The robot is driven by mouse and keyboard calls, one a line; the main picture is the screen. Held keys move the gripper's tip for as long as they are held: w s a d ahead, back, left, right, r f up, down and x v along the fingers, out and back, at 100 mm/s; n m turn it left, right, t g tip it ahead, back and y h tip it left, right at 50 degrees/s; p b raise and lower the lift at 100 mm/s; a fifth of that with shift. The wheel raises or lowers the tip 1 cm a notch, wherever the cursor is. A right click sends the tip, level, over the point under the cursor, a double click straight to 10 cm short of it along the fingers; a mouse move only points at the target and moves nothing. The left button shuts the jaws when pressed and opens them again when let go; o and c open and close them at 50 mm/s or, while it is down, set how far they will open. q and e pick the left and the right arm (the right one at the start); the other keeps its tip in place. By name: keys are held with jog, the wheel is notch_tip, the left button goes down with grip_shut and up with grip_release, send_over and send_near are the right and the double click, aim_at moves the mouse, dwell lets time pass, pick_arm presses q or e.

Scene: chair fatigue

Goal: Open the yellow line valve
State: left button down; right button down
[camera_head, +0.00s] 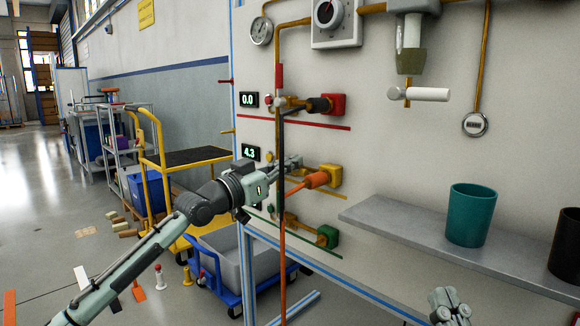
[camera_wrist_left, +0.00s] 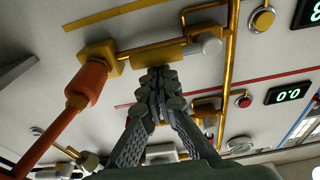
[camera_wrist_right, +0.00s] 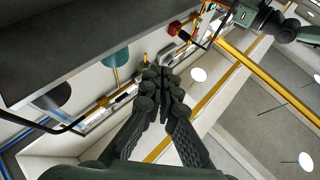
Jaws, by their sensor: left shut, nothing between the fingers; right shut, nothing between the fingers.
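The yellow line valve (camera_head: 331,175) is on the wall panel, with a yellow block and an orange handle (camera_head: 316,180). A display reading 4.3 (camera_head: 250,152) is up and left of it. My left gripper (camera_head: 294,163) is shut and empty, just left of the orange handle. In the left wrist view its fingertips (camera_wrist_left: 160,76) are close to the yellow valve body (camera_wrist_left: 150,53); I cannot tell if they touch. The orange handle (camera_wrist_left: 86,86) is apart from them there. My right gripper (camera_head: 450,295) is shut and empty, low at the right; its fingertips (camera_wrist_right: 163,80) also show in the right wrist view.
A red valve (camera_head: 333,104) is above and a green valve (camera_head: 327,236) below the yellow one. A grey shelf (camera_head: 400,222) with a teal cup (camera_head: 471,215) and a black cup (camera_head: 566,245) juts out at the right. A blue cart (camera_head: 218,283) stands below the panel.

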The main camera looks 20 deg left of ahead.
pick_arm(q)
jog(key=shift+f, duration=0.15)
pick_arm(e)
jog(key=shift+s+d+r, duration=0.1)
jog(key=shift+r, duration=0.15)
dwell(0.3)
